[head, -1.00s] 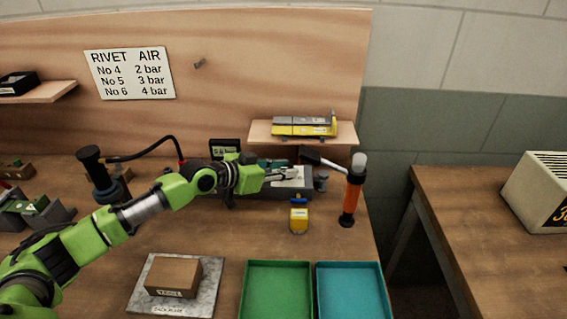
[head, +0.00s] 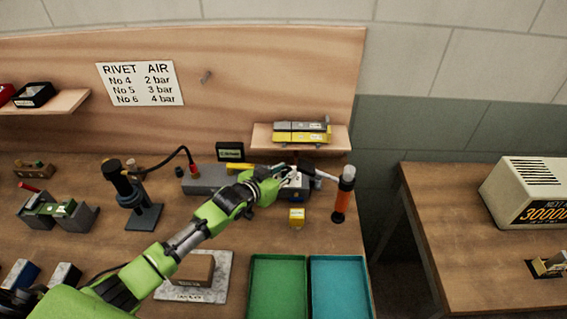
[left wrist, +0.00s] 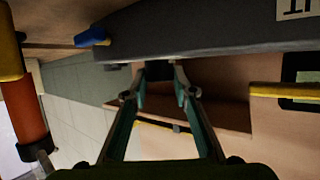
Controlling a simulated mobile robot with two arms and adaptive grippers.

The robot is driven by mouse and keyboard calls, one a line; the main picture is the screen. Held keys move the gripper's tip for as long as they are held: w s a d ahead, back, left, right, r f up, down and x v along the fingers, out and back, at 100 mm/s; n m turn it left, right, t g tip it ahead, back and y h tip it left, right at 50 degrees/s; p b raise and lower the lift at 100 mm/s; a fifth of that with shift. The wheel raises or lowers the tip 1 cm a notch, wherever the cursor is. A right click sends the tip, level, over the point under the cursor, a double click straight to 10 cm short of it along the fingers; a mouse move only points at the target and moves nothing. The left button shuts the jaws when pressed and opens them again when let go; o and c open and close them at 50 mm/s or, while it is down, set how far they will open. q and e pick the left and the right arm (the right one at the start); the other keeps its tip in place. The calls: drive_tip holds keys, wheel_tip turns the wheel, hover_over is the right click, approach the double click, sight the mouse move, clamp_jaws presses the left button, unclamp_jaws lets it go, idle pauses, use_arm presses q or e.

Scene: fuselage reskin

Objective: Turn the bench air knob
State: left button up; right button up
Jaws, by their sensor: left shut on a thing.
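A long grey air unit (head: 205,182) lies along the back of the bench. Its front face and a label show close up in the left wrist view (left wrist: 200,35). My left gripper (head: 290,172) reaches to the unit's right part and hides it in the head view. In the left wrist view the fingers (left wrist: 160,72) close on a dark knob (left wrist: 157,88) beside the grey body. The knob's angle cannot be told. A small display (head: 230,151) stands behind the unit; its text is too small to read. A sign (head: 140,83) lists rivet numbers with 2, 3 and 4 bar.
An orange-handled tool (head: 341,203) stands right of the gripper. A yellow block (head: 296,218) sits in front of the unit. A shelf (head: 260,136) with yellow and grey items is above. Green (head: 278,262) and teal (head: 320,262) trays lie at the front.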

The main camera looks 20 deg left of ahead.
use_arm(q)
drive_tip(key=shift+w+r+y, duration=0.1)
drive_tip(key=shift+r+y, duration=0.2)
drive_tip(key=o, duration=1.1)
drive_tip(key=shift+f, duration=0.2)
drive_tip(key=v, duration=1.2)
drive_tip(key=shift+f, duration=0.1)
